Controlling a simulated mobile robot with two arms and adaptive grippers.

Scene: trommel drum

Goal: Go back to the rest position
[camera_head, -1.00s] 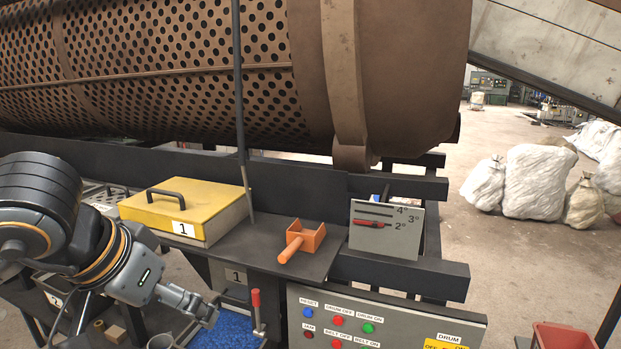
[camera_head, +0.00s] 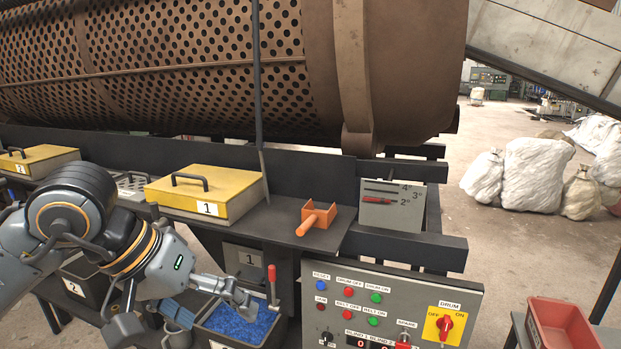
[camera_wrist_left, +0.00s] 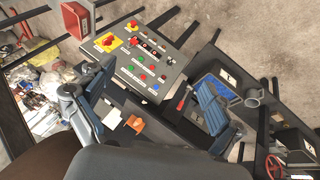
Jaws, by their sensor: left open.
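My left gripper (camera_head: 240,300) reaches in from the left in the head view, at the blue-filled bin (camera_head: 208,338) and left of a red-tipped lever (camera_head: 271,273). It is open, and nothing shows between its fingers. In the left wrist view its two fingers (camera_wrist_left: 155,95) stand wide apart, with the control panel and shelf beyond them. My right gripper is in neither view.
The control panel (camera_head: 465,299) stands right of the bin. An orange scoop (camera_head: 318,215) and yellow-lidded box 1 (camera_head: 232,180) sit on the shelf below the perforated drum (camera_head: 200,70). A red bin (camera_head: 565,325) stands at lower right.

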